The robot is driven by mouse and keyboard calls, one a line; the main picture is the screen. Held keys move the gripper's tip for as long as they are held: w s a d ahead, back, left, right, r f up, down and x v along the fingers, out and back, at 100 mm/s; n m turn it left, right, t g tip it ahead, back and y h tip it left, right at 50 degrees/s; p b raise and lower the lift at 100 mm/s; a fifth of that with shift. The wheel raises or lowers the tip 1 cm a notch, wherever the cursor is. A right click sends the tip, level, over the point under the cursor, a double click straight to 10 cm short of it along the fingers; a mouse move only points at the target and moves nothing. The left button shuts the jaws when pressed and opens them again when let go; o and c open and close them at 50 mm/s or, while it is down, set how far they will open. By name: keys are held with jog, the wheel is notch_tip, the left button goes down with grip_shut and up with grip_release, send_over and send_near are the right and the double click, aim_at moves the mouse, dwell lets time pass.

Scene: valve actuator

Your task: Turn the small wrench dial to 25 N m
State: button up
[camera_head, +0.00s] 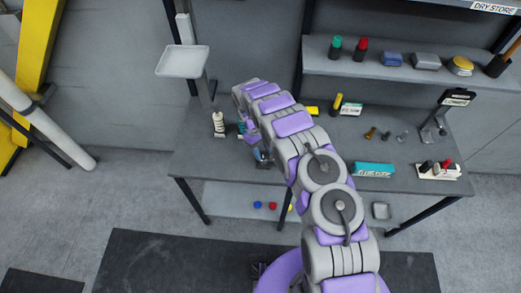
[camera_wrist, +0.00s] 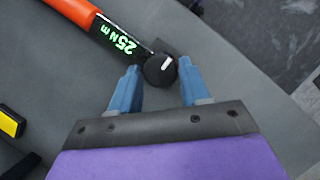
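In the wrist view, the wrench has an orange handle (camera_wrist: 74,10) and a dark body whose lit green display (camera_wrist: 117,38) reads 25 N m. At its end is the small round black dial (camera_wrist: 158,72) with a white pointer mark slanting up to the right. My gripper (camera_wrist: 160,68) has two blue fingers, one on each side of the dial, with a narrow gap showing at both sides. It is open. In the head view, my gripper (camera_head: 262,155) is low over the left part of the bench; my arm hides most of the wrench there.
The grey bench (camera_head: 200,165) also carries a white stacked object (camera_head: 218,124) at left, a teal box (camera_head: 373,169) and a white holder (camera_head: 438,171) at right. A yellow-and-black object (camera_wrist: 11,122) lies left in the wrist view. A tray on a post (camera_head: 183,61) stands behind.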

jog(key=o, duration=0.3)
jog(key=shift+w, duration=0.1)
jog(key=shift+w+a+r, duration=0.2)
jog(key=shift+a+r, duration=0.1)
jog(key=shift+r, duration=0.2)
jog(key=shift+b+v, duration=0.65)
jog(key=shift+v, duration=7.45)
jog(key=shift+d, duration=0.25)
